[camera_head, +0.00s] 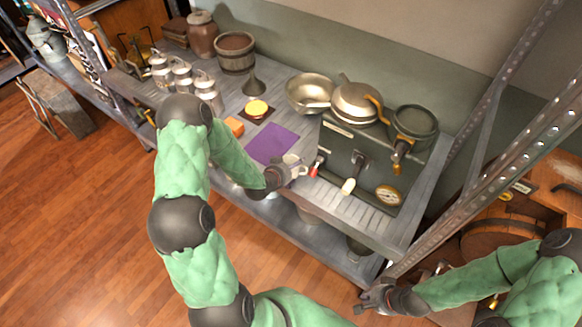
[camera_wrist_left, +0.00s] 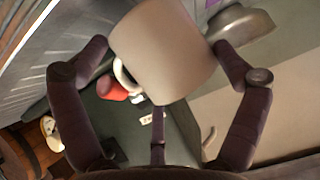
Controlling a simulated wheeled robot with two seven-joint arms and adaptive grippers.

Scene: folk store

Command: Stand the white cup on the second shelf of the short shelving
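The white cup (camera_head: 293,161) is at the front edge of the grey shelving's top, beside the dark stove panel. In the left wrist view the cup (camera_wrist_left: 165,48) sits between the fingers of my left gripper (camera_wrist_left: 160,60), which touch or nearly touch both its sides. Its handle points left and down there. My left gripper (camera_head: 279,175) hides part of it in the head view. I cannot tell whether the cup is clear of the surface. The grey shelving (camera_head: 385,235) has a lower shelf (camera_head: 335,258) below its top. My right gripper (camera_head: 374,295) is low at the right, its finger opening unclear.
A purple mat (camera_head: 273,144), an orange block (camera_head: 234,126) and several lidded jars (camera_head: 180,75) stand left of the cup. Pans (camera_head: 357,100) and a pot (camera_head: 414,122) are behind. A metal post (camera_head: 460,205) rises at the right. The wooden floor (camera_head: 90,220) is open in front.

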